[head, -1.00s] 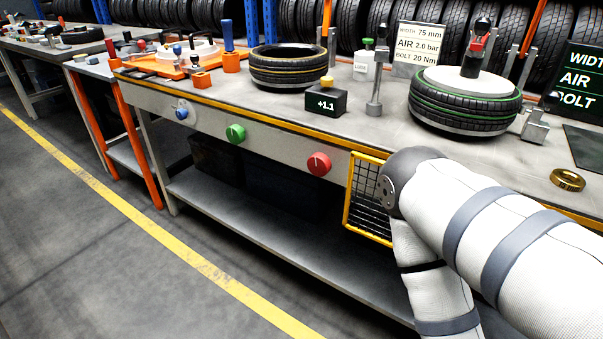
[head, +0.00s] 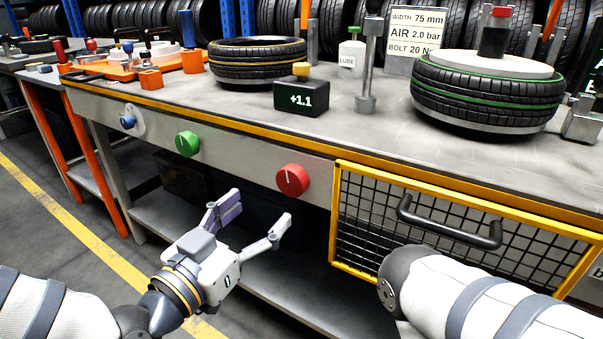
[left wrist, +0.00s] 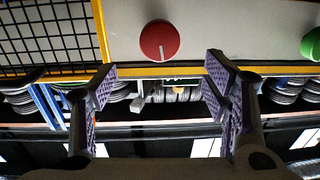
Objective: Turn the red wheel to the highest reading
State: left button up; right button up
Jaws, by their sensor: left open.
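The red wheel (head: 292,180) is a round knob on the front panel of the bench, with a short white mark near its top in the head view. My left gripper (head: 258,212) is open and empty, in front of the bench, below and left of the red wheel. In the left wrist view the red wheel (left wrist: 160,40) shows between and beyond the spread fingers (left wrist: 160,78), apart from them, with its white mark pointing downward in that picture. A black box (head: 302,98) on the bench reads +1.1. My right gripper is out of view.
A green knob (head: 187,143) and a blue knob (head: 128,121) sit left on the same panel. A yellow-framed mesh drawer (head: 336,215) with a black handle is right of the red wheel. Tyres stand on the bench top, and a grey shelf (head: 290,283) lies below.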

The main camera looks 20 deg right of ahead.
aim_at(289, 183)
pick_arm(q)
jog(key=b+x, duration=0.1)
jog(key=x, duration=1)
jog(key=shift+d, duration=0.1)
jog(key=c, duration=1.2)
